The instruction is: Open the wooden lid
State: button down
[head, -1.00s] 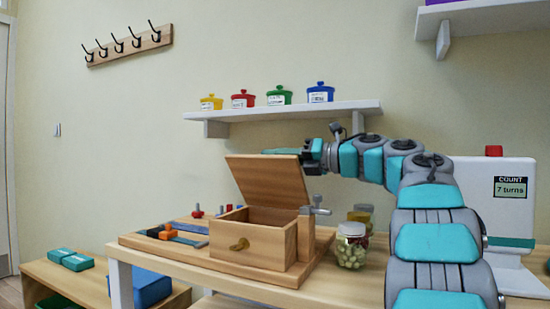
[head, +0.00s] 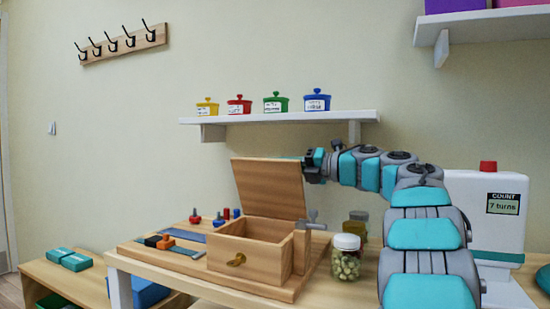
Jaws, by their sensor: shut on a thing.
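The wooden lid (head: 268,188) stands raised, close to upright, at the back of the wooden box (head: 243,254), with its broad face toward me. The box is open, and its inside (head: 262,229) shows partly; I see nothing in it. A metal clamp-like part (head: 313,222) sticks out at the box's right side.
A jar with a white lid (head: 346,257) stands close right of the box, with another jar behind. Small tools and pegs (head: 165,242) lie left on the board. A shelf (head: 285,118) with several coloured pots hangs above. A white counter device (head: 490,215) stands at right.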

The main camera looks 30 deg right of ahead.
jog(key=shift+f, duration=0.15)
jog(key=c, duration=0.9)
grip_release()
jog(key=shift+d, duration=0.1)
jog(key=shift+r, duration=0.2)
jog(key=shift+r+p, duration=0.3)
jog(key=shift+r, duration=1.35)
jog(key=shift+s+a, duration=0.25)
jog(key=shift+s, duration=0.5)
jog(key=s+a, duration=0.1)
jog(key=s, duration=0.3)
jog(key=s+a+r+b, duration=0.1)
jog(key=s+a, duration=0.1)
jog(key=s, duration=0.3)
jog(key=s+a+b, duration=0.1)
jog(key=s, duration=0.3)
jog(key=shift+s+a+r, duration=0.2)
jog(key=shift+s+a, duration=0.15)
jog(key=shift+a, duration=0.05)
